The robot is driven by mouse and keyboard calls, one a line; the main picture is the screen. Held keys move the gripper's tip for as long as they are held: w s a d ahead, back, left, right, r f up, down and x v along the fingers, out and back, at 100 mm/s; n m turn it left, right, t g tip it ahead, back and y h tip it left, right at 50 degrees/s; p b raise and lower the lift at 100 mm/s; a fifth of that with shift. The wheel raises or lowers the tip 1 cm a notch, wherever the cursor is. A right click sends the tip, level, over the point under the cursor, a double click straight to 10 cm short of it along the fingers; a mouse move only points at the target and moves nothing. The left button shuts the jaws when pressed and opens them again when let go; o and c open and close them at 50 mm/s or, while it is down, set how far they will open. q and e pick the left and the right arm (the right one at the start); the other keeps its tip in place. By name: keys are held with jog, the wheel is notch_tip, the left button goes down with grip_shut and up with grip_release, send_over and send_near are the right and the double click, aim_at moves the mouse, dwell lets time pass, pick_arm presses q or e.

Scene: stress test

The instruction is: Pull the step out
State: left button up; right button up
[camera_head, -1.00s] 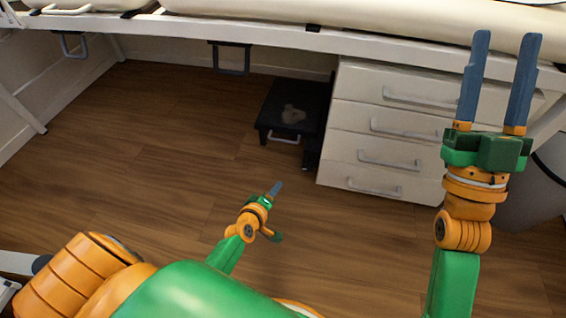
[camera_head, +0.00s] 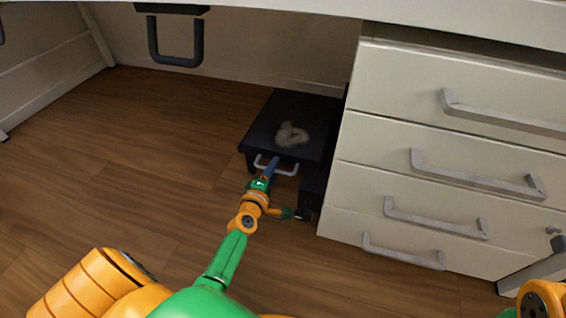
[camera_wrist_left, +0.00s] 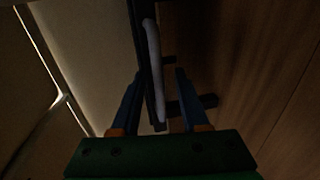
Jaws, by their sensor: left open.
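The step (camera_head: 285,105) is a low black stool with a pale smudge on its top, standing on the floor under the bench. Its light U-shaped handle (camera_head: 290,172) is on the front face. My left gripper (camera_head: 272,166) is at that handle, its fingers reaching over it. In the left wrist view the handle (camera_wrist_left: 153,70) lies between the two blue fingers of my left gripper (camera_wrist_left: 158,75), which are apart, with a visible gap at the right finger. The dark front of the step is just beyond.
A white drawer cabinet (camera_head: 420,185) with grey handles stands close to the right of the step. A dark bracket (camera_head: 176,40) hangs from the bench edge (camera_head: 300,10) above left. The wooden floor (camera_head: 130,160) to the left and in front is clear.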

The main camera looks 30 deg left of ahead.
pick_arm(q)
jog(key=shift+w, duration=0.25)
jog(key=shift+s, duration=0.1)
jog(key=shift+r, duration=0.1)
jog(key=shift+c, duration=1.1)
jog(key=shift+s, duration=0.1)
grip_shut()
